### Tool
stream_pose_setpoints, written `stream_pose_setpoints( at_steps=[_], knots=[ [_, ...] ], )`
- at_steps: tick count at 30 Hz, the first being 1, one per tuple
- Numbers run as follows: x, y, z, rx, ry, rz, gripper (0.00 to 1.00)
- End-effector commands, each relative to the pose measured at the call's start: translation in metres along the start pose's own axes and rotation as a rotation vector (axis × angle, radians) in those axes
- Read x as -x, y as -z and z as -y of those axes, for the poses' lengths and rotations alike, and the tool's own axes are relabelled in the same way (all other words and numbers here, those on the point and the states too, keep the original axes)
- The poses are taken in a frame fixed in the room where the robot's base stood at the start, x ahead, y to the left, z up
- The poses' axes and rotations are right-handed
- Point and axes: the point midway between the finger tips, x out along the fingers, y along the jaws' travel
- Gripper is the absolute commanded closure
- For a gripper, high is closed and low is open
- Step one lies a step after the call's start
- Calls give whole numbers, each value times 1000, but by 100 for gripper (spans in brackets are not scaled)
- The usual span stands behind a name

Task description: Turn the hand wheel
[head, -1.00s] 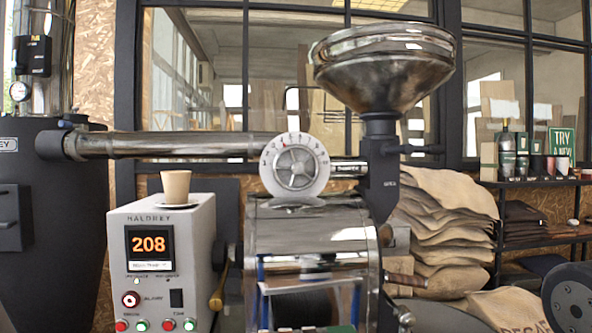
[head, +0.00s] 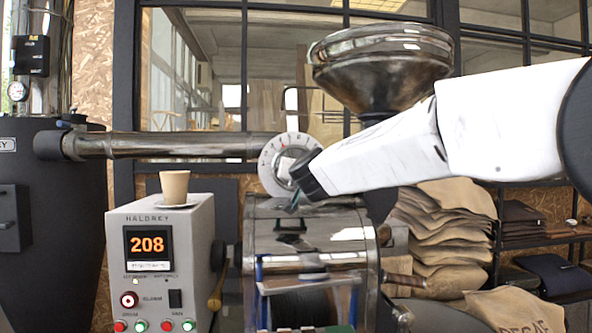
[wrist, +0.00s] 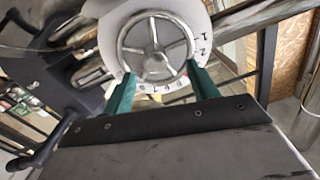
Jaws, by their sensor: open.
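The hand wheel (wrist: 153,46) is a spoked metal wheel in front of a white numbered dial (wrist: 108,36). In the head view the dial (head: 272,166) stands on top of the roaster drum, and my arm's end hides much of the wheel. My gripper (wrist: 158,80) is open, with its two green fingers apart. In the wrist view the fingertips overlap the lower part of the dial, one on each side, below the wheel's hub. I cannot tell whether they touch the wheel.
A metal hopper (head: 385,62) rises just right of the wheel. A long pipe (head: 180,144) runs left behind the dial. A grey control box (head: 170,225) reading 208 stands left, with a cup (head: 174,184) on a saucer. Sacks (head: 440,225) are piled at right.

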Motion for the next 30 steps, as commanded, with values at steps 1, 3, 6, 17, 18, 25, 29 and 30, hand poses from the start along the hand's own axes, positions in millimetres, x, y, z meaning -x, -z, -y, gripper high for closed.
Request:
stream_pose_setpoints(
  at_steps=[1, 3, 6, 17, 18, 25, 29, 30],
  knots=[
    [-1, 1, -4, 14, -20, -13, 41],
    [-3, 3, -7, 36, -33, -26, 41],
    [-13, 3, -7, 43, -31, -24, 41],
    [-67, 4, -9, 41, -31, -23, 41],
    [-71, 4, -10, 42, -31, -23, 41],
    [-78, 5, -9, 41, -29, -23, 41],
    [-78, 5, -9, 41, -29, -23, 41],
    [-78, 5, -9, 41, -29, -22, 47]
  ],
)
